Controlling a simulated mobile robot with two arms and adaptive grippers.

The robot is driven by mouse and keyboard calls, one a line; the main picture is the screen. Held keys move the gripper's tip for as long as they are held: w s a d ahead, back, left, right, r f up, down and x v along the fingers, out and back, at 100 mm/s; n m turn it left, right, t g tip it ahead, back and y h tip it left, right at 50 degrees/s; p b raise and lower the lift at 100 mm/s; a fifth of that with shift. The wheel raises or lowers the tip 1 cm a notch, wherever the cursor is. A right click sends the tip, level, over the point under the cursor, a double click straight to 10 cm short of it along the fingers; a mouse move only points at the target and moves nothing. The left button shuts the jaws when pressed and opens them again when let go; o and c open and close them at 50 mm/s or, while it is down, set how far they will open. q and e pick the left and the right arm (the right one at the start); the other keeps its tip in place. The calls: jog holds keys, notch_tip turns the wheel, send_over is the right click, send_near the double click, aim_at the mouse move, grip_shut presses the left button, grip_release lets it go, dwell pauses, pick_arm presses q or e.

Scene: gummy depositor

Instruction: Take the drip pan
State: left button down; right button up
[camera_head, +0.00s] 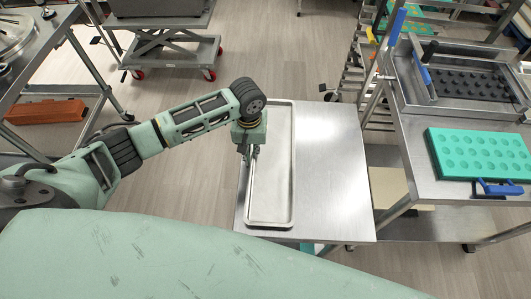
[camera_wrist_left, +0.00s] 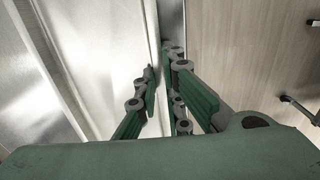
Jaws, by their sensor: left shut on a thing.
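The drip pan (camera_head: 272,182) is a long, shallow metal tray lying on a steel table (camera_head: 335,175) in the head view. Its long side runs away from me. My left gripper (camera_head: 249,156) is at the pan's left long edge, pointing down. In the left wrist view the two fingers (camera_wrist_left: 160,88) are closed on the rim of the drip pan (camera_wrist_left: 75,75), with the pan's inside to the left and the wood floor to the right. My right gripper is in neither view.
Right of the table stands a steel bench with a teal mold (camera_head: 478,154) and a depositor tray (camera_head: 465,85). A wheeled lift cart (camera_head: 170,50) is at the back left. A steel rack (camera_head: 70,60) stands at the left. The table's right half is bare.

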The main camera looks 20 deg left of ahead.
pick_arm(q)
jog(key=shift+r, duration=0.1)
jog(key=shift+w+r, duration=0.1)
jog(key=shift+r, duration=0.45)
notch_tip(320, 180, up, 3)
jog(key=shift+f+b, duration=0.1)
jog(key=shift+b, duration=0.4)
jog(key=s+d+r+b, duration=0.1)
jog(key=s+d+r, duration=0.2)
jog(key=d+r, duration=0.4)
jog(key=d, duration=0.4)
jog(key=shift+s+d+b, duration=0.15)
jog(key=shift+s+b, duration=0.05)
jog(key=shift+b, duration=0.1)
jog(key=c, duration=2.4)
grip_release()
grip_shut()
